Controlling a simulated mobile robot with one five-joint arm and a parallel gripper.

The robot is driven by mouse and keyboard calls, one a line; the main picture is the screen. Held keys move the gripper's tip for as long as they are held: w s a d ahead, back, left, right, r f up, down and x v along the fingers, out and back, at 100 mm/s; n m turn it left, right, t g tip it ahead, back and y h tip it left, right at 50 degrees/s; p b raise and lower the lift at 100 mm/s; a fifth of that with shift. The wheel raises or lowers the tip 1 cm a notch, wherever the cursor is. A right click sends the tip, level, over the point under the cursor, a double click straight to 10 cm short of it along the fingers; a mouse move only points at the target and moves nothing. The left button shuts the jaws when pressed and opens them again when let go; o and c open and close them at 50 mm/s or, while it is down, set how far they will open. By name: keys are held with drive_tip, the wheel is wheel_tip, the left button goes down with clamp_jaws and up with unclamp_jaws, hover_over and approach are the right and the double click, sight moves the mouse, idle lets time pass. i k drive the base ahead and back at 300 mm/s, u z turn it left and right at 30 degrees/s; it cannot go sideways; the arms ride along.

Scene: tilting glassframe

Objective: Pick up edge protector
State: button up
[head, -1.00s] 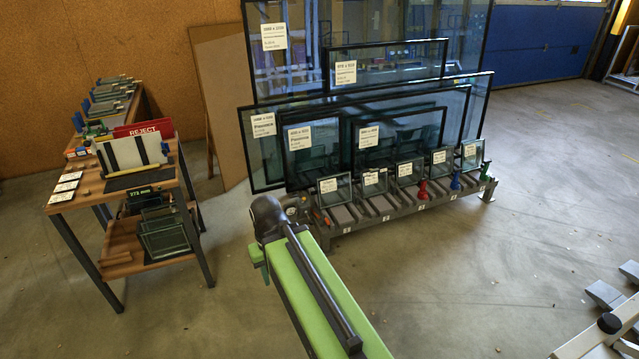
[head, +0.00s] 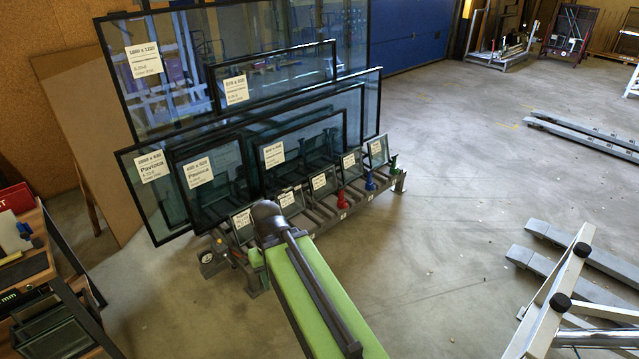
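I cannot pick out an edge protector for certain in the head view. Small coloured pieces stand along the front of the glass rack (head: 318,222): a red one (head: 342,199), a blue one (head: 370,183) and a green one (head: 393,165). They are too small to tell what they are. My green arm reaches up from the bottom middle, and its dark joint covers part of the rack's near left. My gripper's fingers do not show.
Large framed glass panes (head: 150,195) lean on the rack. A wooden bench (head: 35,262) with a red bin (head: 15,197) is cut off at the left. A metal frame (head: 555,290) and grey beams (head: 590,135) lie at the right. Open floor (head: 450,210) lies between.

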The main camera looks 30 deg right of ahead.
sight(281, 194)
drive_tip(key=z, duration=0.55)
drive_tip(key=i, duration=1.4)
drive_tip(key=u, duration=0.65)
drive_tip(key=i, duration=1.4)
drive_tip(key=u, duration=1.05)
